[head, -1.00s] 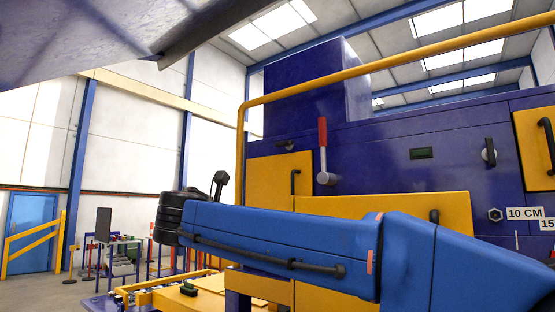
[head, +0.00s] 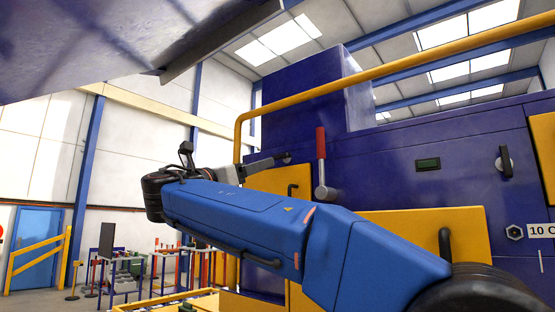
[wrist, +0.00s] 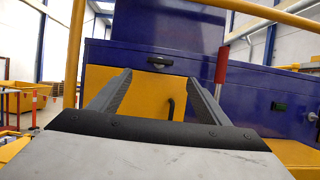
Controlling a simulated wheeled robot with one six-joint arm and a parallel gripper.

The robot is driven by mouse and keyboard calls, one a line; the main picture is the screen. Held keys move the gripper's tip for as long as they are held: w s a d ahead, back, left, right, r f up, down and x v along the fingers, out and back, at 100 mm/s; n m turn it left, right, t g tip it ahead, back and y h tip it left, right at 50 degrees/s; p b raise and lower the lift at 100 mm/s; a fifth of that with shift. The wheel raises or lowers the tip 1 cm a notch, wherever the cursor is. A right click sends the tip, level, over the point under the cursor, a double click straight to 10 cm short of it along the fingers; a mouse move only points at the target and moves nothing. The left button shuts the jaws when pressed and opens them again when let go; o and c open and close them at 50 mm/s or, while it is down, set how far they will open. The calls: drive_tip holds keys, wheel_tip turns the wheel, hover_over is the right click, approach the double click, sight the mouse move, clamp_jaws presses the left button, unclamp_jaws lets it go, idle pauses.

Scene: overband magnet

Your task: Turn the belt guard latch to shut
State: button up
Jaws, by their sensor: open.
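The small black latch (wrist: 159,62) sits on the blue panel just above a yellow guard door (wrist: 140,95). Its bar looks about level in the wrist view. In the head view the latch is mostly hidden behind my fingertips. My gripper (wrist: 159,76) is open and empty, pointing at the panel, with one finger on each side of the latch in the wrist view. In the head view my gripper (head: 280,159) reaches right toward the panel. I cannot tell whether the fingertips touch it.
A red-handled lever (head: 321,155) stands upright right of the latch and close to my right finger. A yellow rail (head: 380,70) runs along the machine above my arm. The yellow door has a black handle (head: 292,190). A dark sloping structure (head: 110,45) hangs overhead at the left.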

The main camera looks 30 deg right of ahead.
sight(279, 157)
drive_tip(key=x, duration=1.2)
drive_tip(key=shift+d, duration=0.2)
drive_tip(key=c, duration=1.1)
drive_tip(key=shift+o, duration=0.2)
